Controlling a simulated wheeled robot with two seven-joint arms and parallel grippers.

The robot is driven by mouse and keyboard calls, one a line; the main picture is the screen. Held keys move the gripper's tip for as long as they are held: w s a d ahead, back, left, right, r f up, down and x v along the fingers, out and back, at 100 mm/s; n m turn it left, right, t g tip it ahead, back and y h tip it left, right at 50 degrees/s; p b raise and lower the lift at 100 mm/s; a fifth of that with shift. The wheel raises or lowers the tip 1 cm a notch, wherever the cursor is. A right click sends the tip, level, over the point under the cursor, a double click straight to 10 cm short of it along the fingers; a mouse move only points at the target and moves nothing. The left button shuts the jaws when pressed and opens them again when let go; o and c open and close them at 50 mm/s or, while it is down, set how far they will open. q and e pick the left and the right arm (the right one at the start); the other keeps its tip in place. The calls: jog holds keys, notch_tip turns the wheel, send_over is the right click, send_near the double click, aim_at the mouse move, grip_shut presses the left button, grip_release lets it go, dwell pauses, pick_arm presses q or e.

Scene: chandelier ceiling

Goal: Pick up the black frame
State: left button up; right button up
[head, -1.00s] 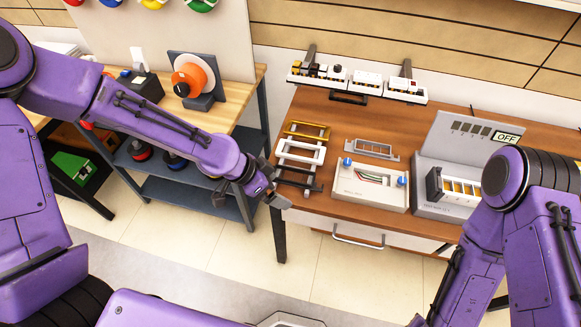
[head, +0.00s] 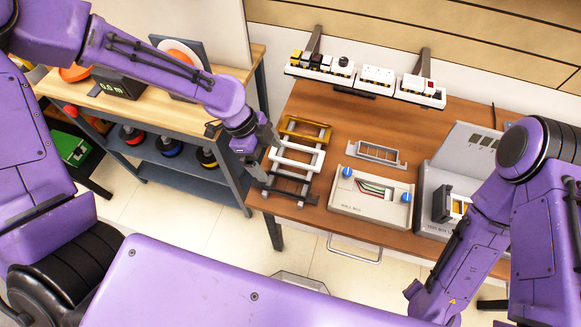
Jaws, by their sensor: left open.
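The black frame (head: 292,195) is the nearest of three frames lying in a row at the left end of the brown workbench, below the white frame (head: 296,164) and the gold frame (head: 306,132). My left gripper (head: 268,156) is open and empty, with its fingers over the bench's left edge beside the white and black frames. The fingers hide part of the frames' left ends. I cannot tell whether they touch. My right arm comes in at the right, and its gripper does not show.
A wall box (head: 372,214) with blue knobs and a grey frame (head: 376,153) stand right of the frames. A grey test unit (head: 433,215) is partly behind my right arm. A rail of white modules (head: 378,76) is at the back. A wooden-topped side bench (head: 150,113) stands left.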

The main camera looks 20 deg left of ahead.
pick_arm(q)
jog(key=x, duration=0.3)
jog(key=p+x, duration=0.1)
jog(key=x, duration=0.3)
jog(key=p+x, duration=0.1)
jog(key=x, duration=0.2)
jog(key=shift+s+a+f, duration=0.15)
jog(key=shift+a+f, duration=0.05)
jog(key=shift+f, duration=0.05)
jog(key=shift+s, duration=0.1)
jog(key=c, duration=1.1)
